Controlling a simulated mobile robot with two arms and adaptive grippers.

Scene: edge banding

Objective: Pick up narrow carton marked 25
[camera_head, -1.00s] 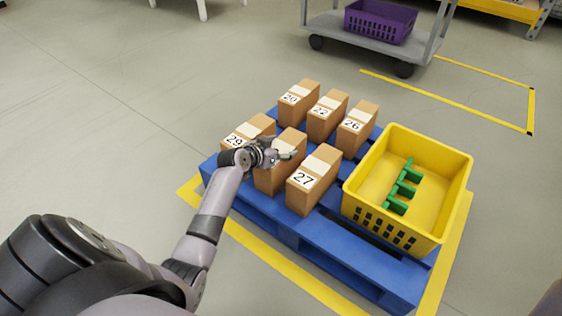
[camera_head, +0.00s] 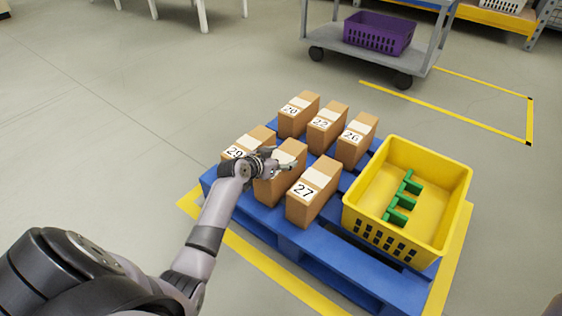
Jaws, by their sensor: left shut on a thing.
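A narrow brown carton (camera_head: 272,190) stands in the front row on the blue pallet, between the cartons marked 29 and 27. My left gripper (camera_head: 281,164) is shut on the upper part of this carton. The gripper covers its label, so I cannot read its number. The carton looks upright and still appears to be at pallet level. No other visible carton shows 25. My right gripper is not in view.
Carton 29 (camera_head: 257,138) and carton 27 (camera_head: 322,197) stand close on either side. Cartons 20 (camera_head: 301,120), 22 (camera_head: 324,137) and 26 (camera_head: 354,150) stand behind. A yellow crate (camera_head: 457,195) with a green part (camera_head: 402,200) is on the right of the blue pallet (camera_head: 330,245). A trolley (camera_head: 345,52) stands beyond.

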